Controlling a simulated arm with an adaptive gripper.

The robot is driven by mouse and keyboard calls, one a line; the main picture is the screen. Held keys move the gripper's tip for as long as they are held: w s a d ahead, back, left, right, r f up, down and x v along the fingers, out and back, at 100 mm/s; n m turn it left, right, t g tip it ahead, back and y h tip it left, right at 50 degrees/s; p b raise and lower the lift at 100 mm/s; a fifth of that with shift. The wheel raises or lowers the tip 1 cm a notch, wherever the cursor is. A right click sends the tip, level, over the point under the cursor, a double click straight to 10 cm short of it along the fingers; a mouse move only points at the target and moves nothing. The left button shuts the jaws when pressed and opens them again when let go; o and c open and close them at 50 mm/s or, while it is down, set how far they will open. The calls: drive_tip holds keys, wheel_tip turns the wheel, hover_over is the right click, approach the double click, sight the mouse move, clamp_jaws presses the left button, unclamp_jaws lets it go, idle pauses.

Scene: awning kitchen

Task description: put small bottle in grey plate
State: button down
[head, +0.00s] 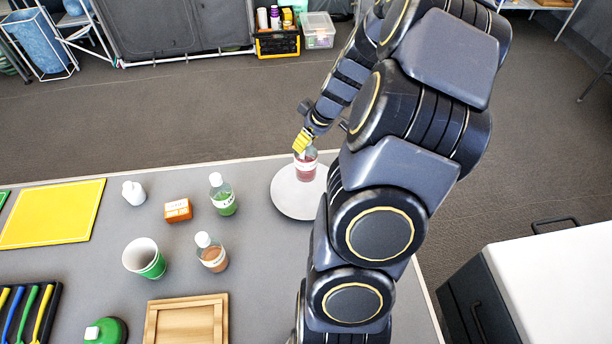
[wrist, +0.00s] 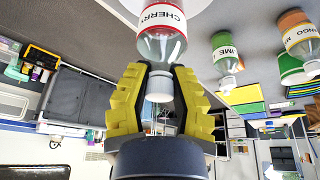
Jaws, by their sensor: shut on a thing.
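A small clear bottle with red contents and a cherry label (head: 306,168) is upright over the round grey plate (head: 288,203). I cannot tell whether its base touches the plate. My gripper (head: 304,143), with yellow fingers, is above the bottle and shut on its white cap. In the wrist view, the fingers (wrist: 160,88) close on both sides of the cap and neck of the cherry bottle (wrist: 160,35). The plate's edge (wrist: 195,8) shows behind it. My arm hides part of the plate's right side in the head view.
Left of the plate stand a lime bottle (head: 223,196), a brown-filled bottle (head: 211,253), an orange box (head: 178,210), a white bottle (head: 134,193) and a green-white cup (head: 145,259). A wooden tray (head: 187,322) lies in front. A yellow board (head: 52,213) lies far left.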

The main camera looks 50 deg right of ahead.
sight(306, 162)
wheel_tip(306, 162, down, 7)
drive_tip(key=shift+r, duration=0.1)
idle(0.4)
drive_tip(key=c, duration=1)
unclamp_jaws()
